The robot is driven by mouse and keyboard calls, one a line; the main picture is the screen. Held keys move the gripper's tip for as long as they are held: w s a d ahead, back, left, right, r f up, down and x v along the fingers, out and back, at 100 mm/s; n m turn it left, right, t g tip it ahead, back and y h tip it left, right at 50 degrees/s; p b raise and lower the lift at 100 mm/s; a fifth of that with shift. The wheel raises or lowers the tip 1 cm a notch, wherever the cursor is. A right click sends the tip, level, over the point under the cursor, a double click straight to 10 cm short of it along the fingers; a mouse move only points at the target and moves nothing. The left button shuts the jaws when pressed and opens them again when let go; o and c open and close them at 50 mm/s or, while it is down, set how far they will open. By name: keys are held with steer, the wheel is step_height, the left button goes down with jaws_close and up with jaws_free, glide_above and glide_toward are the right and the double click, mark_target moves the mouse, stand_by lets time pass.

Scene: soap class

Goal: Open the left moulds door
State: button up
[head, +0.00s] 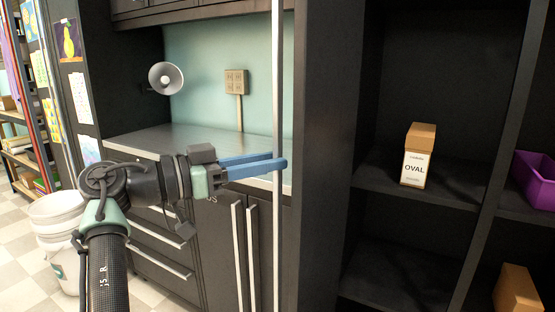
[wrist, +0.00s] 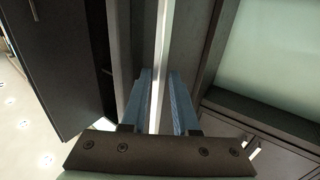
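A long, pale vertical bar handle (head: 277,90) runs from top to bottom of the head view, in front of a tall dark panel (head: 325,150). The panel looks like the door swung outward, seen from its edge, with open shelves to its right. No moulds label can be read. My gripper (head: 284,163) reaches from the left with its blue fingers at the bar's mid-height.
Shelves on the right hold an OVAL box (head: 417,157), a purple bin (head: 537,180) and another box (head: 517,290). A steel counter (head: 190,142) with drawers and low doors stands behind my gripper. White buckets (head: 60,225) stand on the floor at left.

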steer(key=v, duration=1)
steer(key=shift+s, duration=0.15)
steer(key=shift+a, duration=0.2)
